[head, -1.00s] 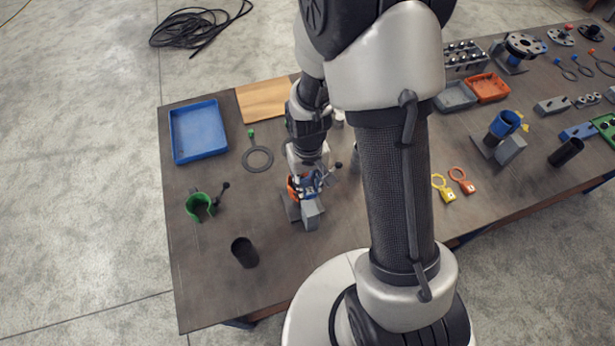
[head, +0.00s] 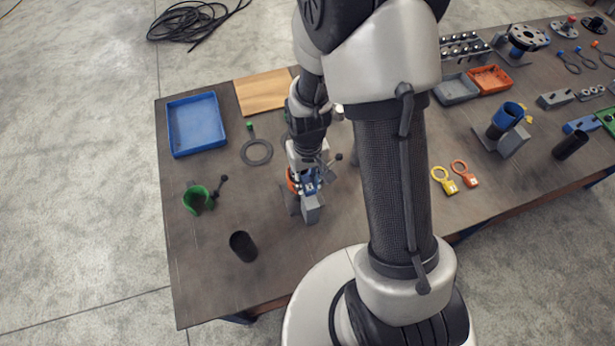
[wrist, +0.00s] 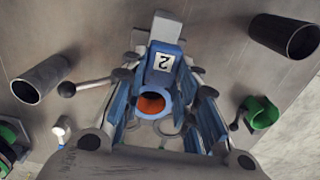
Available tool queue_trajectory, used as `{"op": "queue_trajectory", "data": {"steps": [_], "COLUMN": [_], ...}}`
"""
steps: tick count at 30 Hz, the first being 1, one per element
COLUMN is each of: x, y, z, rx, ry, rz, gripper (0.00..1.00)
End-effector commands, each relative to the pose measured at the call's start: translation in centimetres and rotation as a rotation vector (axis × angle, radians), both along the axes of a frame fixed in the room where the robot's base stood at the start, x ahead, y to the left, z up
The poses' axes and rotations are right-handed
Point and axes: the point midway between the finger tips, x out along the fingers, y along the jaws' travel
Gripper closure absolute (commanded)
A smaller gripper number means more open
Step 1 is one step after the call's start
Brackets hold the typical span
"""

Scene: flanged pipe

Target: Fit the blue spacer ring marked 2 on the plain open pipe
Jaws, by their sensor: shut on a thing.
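My gripper (wrist: 160,115) is shut on the blue spacer ring (wrist: 156,101), whose blue tag shows a white label with a 2. In the wrist view the ring sits between the fingers, and orange shows through its hole. In the head view my gripper (head: 308,182) is low over a grey stand block (head: 311,209) with an orange part beside it. The gripper hides most of what is under the ring, so I cannot tell whether the ring is around a pipe or above it. A dark open pipe (head: 243,246) stands uncovered at the front left; it shows in the wrist view (wrist: 285,36).
A green clamp (head: 196,199) with a dark handle stands to the left. Another dark tube (wrist: 40,79) is at the wrist view's left. A blue tray (head: 196,124) lies at the back left. Yellow (head: 445,180) and orange (head: 465,174) tagged rings lie right of my arm.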

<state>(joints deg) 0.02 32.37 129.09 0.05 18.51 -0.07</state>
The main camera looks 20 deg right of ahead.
Motion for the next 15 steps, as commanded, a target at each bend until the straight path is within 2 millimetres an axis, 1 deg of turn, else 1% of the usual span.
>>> {"op": "queue_trajectory", "data": {"steps": [9, 15], "x": [0.01, 0.01], "y": [0.0, 0.0], "z": [-0.06, -0.97], "rx": [0.0, 0.0], "ry": [0.0, 0.0], "rz": [0.0, 0.0], "gripper": [0.98, 0.98]}}
